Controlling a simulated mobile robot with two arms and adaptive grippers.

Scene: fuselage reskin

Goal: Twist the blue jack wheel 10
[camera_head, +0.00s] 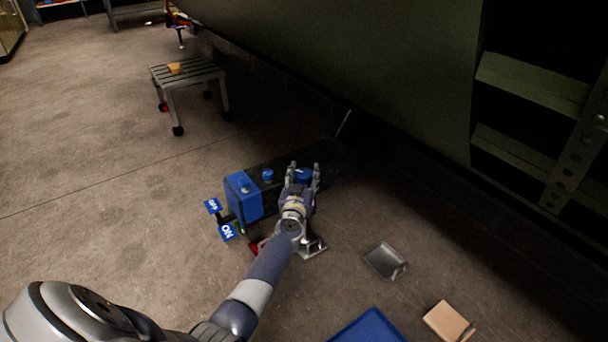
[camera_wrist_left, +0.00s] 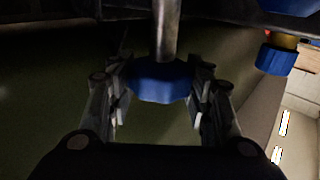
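The blue jack wheel (camera_head: 303,175) sits on the dark jack beam beside the fuselage, between the fingers of my left gripper (camera_head: 304,172). In the left wrist view the blue wheel (camera_wrist_left: 158,82) hangs on a grey metal shaft, and the two fingers of my left gripper (camera_wrist_left: 160,95) stand on either side of it. The pads lie close to the wheel's left and right edges; whether both touch it cannot be told. My right gripper is not in view.
A blue box (camera_head: 243,197) with OFF and ON tags (camera_head: 227,232) stands left of my gripper. A second blue knob (camera_head: 268,175) is near it. A grey dustpan-like tray (camera_head: 385,260), a tan block (camera_head: 448,321) and a blue tray (camera_head: 368,328) lie at right. The green fuselage (camera_head: 380,70) overhangs.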

